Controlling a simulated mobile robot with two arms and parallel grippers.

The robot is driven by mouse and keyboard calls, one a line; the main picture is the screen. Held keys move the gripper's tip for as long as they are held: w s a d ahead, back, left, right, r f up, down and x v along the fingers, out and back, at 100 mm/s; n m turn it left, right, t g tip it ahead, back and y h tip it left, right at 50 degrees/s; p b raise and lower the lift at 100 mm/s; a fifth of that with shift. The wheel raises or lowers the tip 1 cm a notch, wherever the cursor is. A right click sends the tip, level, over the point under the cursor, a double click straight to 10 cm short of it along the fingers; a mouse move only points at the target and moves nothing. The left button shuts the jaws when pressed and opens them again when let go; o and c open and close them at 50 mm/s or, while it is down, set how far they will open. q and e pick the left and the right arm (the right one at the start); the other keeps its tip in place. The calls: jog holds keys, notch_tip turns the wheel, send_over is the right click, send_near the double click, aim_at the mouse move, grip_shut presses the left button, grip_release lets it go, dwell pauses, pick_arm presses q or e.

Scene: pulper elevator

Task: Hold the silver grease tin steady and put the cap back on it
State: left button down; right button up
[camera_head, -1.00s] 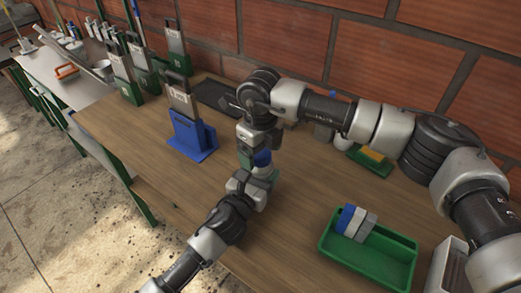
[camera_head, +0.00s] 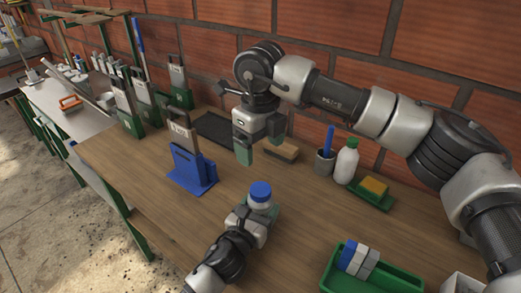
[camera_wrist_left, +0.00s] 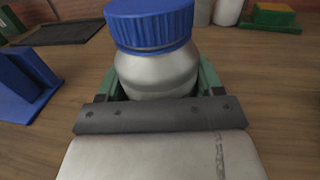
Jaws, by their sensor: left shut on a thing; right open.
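The silver grease tin (camera_wrist_left: 155,75) stands upright in the left wrist view, with the blue cap (camera_wrist_left: 150,22) sitting on its top. In the head view the blue cap (camera_head: 260,192) shows above my left gripper (camera_head: 262,209), which is shut around the tin's body and hides most of it. My right gripper (camera_head: 258,148) is open and empty, raised above the table behind the tin, clear of the cap. The cap looks level; whether it is fully tightened I cannot tell.
A blue stand (camera_head: 192,170) is left of the tin. A green tray (camera_head: 358,277) with blue and grey blocks is at the front right. A white bottle (camera_head: 347,161), a grey cup (camera_head: 325,164) and a yellow sponge (camera_head: 374,186) stand along the wall. The wooden table (camera_head: 300,210) between is clear.

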pick_arm(q)
jog(key=shift+c, duration=0.4)
grip_release()
jog(key=b+v, duration=0.1)
jog(key=v, duration=0.9)
jog(key=shift+s+a, duration=0.2)
jog(key=shift+s, duration=0.15)
